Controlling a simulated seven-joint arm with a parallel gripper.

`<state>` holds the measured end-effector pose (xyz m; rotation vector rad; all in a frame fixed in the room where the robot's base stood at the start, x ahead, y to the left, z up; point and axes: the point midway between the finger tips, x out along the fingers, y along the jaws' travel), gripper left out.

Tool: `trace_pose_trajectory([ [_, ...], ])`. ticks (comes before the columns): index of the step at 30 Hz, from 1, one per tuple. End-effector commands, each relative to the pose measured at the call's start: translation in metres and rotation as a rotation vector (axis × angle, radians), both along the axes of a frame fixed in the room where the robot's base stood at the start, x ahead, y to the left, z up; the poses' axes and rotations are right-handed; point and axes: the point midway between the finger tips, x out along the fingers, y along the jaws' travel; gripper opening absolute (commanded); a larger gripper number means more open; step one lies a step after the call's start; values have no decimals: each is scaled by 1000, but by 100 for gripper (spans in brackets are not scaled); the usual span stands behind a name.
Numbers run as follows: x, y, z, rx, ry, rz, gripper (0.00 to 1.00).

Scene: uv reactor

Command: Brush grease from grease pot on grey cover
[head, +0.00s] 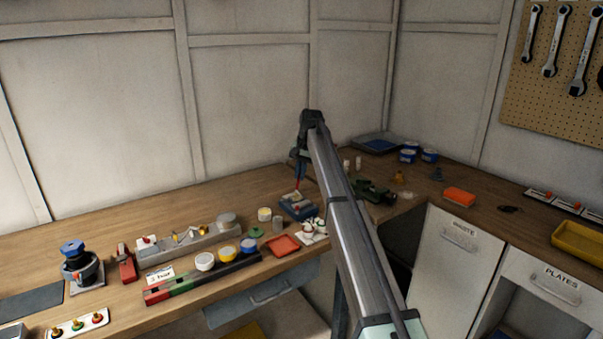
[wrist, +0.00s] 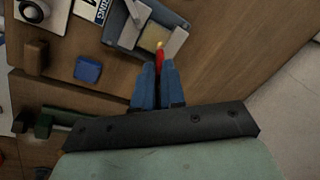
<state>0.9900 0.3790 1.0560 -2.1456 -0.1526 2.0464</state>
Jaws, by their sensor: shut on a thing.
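My gripper (head: 297,172) is over the back of the bench. In the wrist view its blue fingers (wrist: 158,85) are shut on a slim red brush (wrist: 160,65) with a yellowish tip. The brush points at a blue-grey box (wrist: 122,30) with a cream patch and light grey pieces on top. This box also shows below my gripper in the head view (head: 298,208). The tip overlaps the cream patch; I cannot tell whether it touches. A round yellow-topped pot (head: 264,214) stands left of the box. I cannot tell which item is the grease pot or grey cover.
A red tray (head: 284,245), a grey block with fittings (head: 190,243) and a coloured rail (head: 200,277) lie to the left. A dark green device (head: 375,192) and blue-labelled tins (head: 409,154) are right of my arm. Bare wood lies behind the grey block.

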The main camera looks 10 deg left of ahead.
Motion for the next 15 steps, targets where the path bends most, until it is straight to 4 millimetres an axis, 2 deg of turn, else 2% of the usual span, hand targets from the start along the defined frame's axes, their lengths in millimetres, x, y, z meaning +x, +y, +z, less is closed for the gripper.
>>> trace_pose_trajectory([
  [15, -4, 3, -1, 0, 0, 0, 0],
])
